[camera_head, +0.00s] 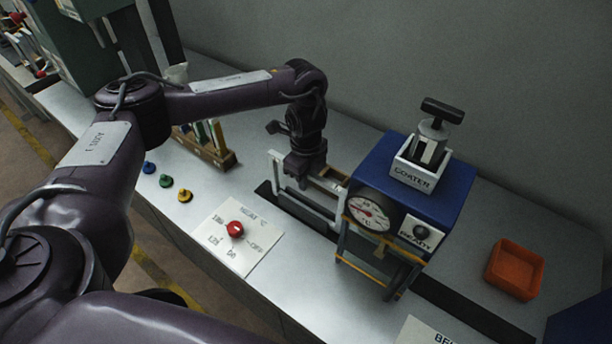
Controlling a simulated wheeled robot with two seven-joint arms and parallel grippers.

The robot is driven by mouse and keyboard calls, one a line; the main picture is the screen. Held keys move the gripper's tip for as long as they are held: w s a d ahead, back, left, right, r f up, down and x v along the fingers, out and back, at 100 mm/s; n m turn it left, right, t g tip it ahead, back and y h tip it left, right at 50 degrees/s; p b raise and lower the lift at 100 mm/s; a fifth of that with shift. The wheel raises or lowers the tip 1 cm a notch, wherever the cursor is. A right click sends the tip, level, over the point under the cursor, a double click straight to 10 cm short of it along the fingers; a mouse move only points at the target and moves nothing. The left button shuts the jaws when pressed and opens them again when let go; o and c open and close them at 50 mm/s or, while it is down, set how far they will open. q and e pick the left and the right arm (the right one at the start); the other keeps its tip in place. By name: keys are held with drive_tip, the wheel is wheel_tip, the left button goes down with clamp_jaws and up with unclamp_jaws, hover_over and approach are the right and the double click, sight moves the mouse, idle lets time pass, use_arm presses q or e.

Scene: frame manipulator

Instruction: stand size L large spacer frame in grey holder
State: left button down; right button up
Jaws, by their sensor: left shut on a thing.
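My left gripper (305,180) points down at the middle of the bench and is shut on a frame, whose upper edge its fingers partly hide. A pale grey rectangular outline (302,207) shows below and around the gripper, beside the blue machine. I cannot tell which of its bars belong to the spacer frame and which to the grey holder, or whether the frame touches the bench. No size mark is readable. My right gripper is not in view.
The blue machine (445,188) with a dial (367,214) stands right of the gripper. A yellow-edged dark frame (372,268) is at its front. A wooden rack (207,150) stands left. A red knob (235,229) sits on a white panel. An orange tray (514,269) lies far right.

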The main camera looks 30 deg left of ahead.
use_arm(q)
drive_tip(key=c, duration=1.3)
unclamp_jaws()
drive_tip(key=shift+f, duration=0.1)
wheel_tip(320, 180, up, 8)
drive_tip(key=shift+f+p, duration=0.1)
drive_tip(key=shift+p, duration=0.35)
